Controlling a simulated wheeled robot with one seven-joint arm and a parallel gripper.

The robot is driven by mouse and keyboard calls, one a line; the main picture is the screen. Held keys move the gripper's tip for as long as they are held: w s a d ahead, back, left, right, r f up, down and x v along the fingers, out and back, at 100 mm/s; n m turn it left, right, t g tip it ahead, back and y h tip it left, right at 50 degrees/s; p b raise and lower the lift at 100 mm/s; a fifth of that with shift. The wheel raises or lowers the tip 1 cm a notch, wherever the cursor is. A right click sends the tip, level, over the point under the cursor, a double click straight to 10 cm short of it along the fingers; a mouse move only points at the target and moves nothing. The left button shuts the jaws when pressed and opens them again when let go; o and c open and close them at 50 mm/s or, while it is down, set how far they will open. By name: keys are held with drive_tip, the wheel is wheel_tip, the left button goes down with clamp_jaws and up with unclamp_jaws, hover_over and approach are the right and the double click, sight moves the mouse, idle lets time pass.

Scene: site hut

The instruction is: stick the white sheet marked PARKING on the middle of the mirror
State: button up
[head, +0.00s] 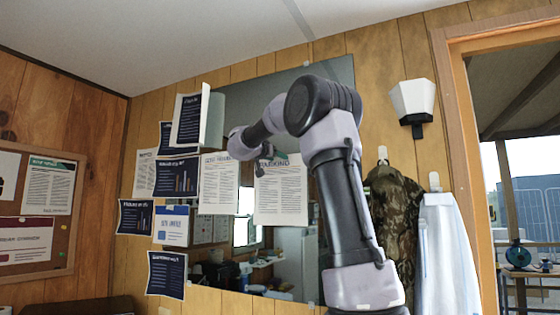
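The white sheet marked PARKING (281,196) hangs upright in front of the middle of the mirror (338,78). Its top is partly covered by my arm. My gripper (264,155) is at the sheet's top edge, small and partly hidden by my wrist. I cannot tell whether its fingers are shut on the sheet, or whether the sheet touches the glass. The mirror is a large pane on the plank wall, and its lower part reflects the room.
Another white printed sheet (218,186) is just left of the PARKING sheet. Several dark and white notices, such as a dark one (167,274), crowd the mirror's left edge. A wall lamp (412,101), a camouflage garment (394,215) and a pale garment (445,250) are at right, beside the doorway.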

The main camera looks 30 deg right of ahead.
drive_tip(key=shift+a, duration=0.1)
drive_tip(key=v, duration=1)
drive_tip(key=shift+s+a, duration=0.2)
drive_tip(key=shift+s, duration=0.05)
drive_tip(key=s+a+r+n+t+y, duration=0.2)
drive_tip(key=a+n+t+y, duration=0.1)
drive_tip(key=a+t+y, duration=0.3)
drive_tip(key=s+a+f+n+y, duration=0.5)
drive_tip(key=s+f+y, duration=0.2)
drive_tip(key=f+y, duration=0.15)
drive_tip(key=s+f+m+g+y, duration=0.1)
drive_tip(key=s+f+g, duration=0.9)
drive_tip(key=s+f, duration=1.2)
wheel_tip(320, 180, down, 3)
drive_tip(key=shift+f+m+y, duration=0.15)
drive_tip(key=shift+m+y, duration=0.2)
drive_tip(key=shift+m, duration=0.05)
